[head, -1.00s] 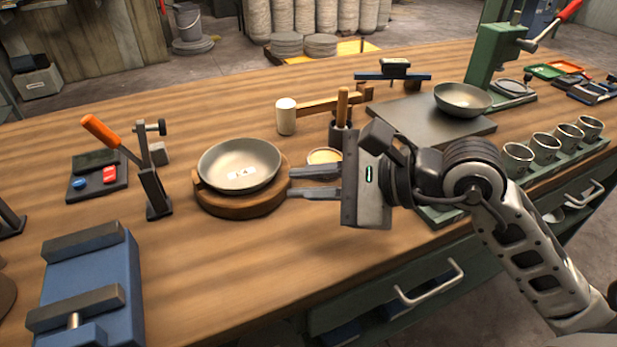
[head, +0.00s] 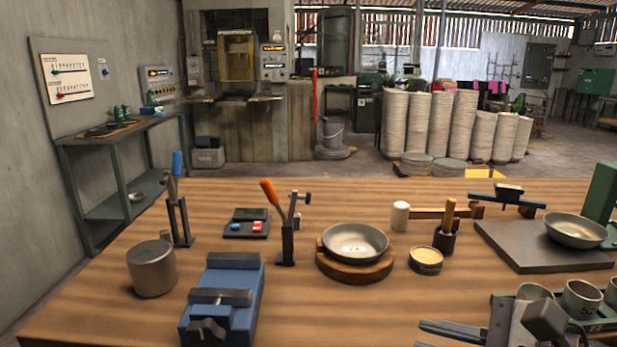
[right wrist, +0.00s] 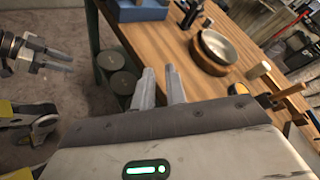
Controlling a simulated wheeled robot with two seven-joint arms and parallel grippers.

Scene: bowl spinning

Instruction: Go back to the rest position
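My right gripper (head: 425,336) is at the bottom right of the head view, in front of the bench's near side and partly cut off. In the right wrist view its two fingers (right wrist: 160,85) stand apart with nothing between them. My left gripper (right wrist: 68,62) shows at the left of the right wrist view, over the floor, with its fingers apart and empty; it is outside the head view. A grey bowl (head: 355,241) sits on a round wooden base (head: 356,270) on the bench, clear of both grippers. Both also show in the right wrist view.
The wooden bench (head: 310,310) holds a blue vise (head: 235,300), an orange-handled clamp (head: 285,225), a metal cylinder (head: 152,270) and a tool cup (head: 444,241). A second bowl (head: 575,231) rests on a grey plate (head: 515,248). Metal cups (head: 581,298) stand near my right arm.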

